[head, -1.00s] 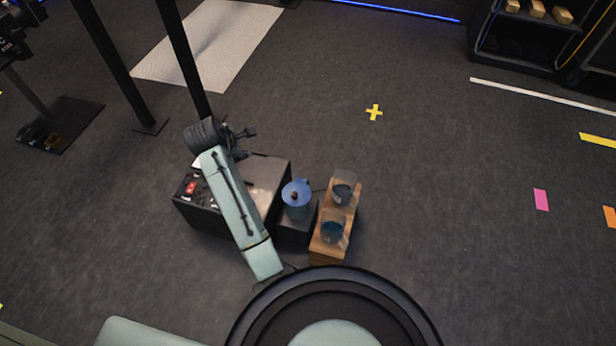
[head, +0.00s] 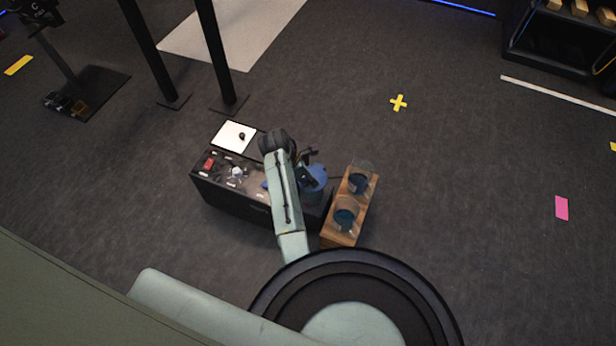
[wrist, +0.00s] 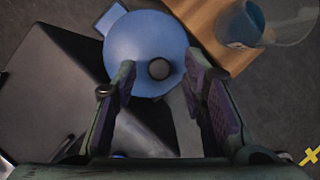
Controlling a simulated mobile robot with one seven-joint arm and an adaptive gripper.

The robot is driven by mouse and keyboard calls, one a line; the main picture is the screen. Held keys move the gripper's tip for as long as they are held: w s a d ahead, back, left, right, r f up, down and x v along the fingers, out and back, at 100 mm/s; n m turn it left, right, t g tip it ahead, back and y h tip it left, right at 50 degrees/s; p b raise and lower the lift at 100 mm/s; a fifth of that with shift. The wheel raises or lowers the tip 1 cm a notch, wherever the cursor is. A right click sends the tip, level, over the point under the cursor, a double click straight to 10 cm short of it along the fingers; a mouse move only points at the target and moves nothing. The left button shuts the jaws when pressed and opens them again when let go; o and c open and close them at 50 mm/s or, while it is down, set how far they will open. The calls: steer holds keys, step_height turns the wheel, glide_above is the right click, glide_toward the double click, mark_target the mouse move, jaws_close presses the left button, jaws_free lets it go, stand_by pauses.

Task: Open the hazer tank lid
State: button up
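The hazer tank is a blue round vessel with a lid (head: 315,176), seen in the head view just right of my arm. In the wrist view the blue lid (wrist: 140,40) fills the upper middle, with a dark round knob (wrist: 159,69) on top. My gripper (head: 310,160) is over the tank in the head view, and its wrist partly hides the tank. In the wrist view my gripper (wrist: 158,75) is open, one finger on each side of the knob, with space between knob and fingers. I cannot tell the height of the fingertips above the lid.
A black console (head: 235,199) with a red switch (head: 208,163) and a white plate (head: 233,137) stands left of the tank. A wooden stand (head: 343,232) with two clear cups (head: 346,214) stands close on the right. Black posts (head: 217,62) rise behind.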

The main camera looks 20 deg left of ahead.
steer(key=shift+w+d+f, duration=0.1)
steer(key=shift+f, duration=0.25)
steer(key=shift+c, duration=0.4)
jaws_close()
stand_by(0.4)
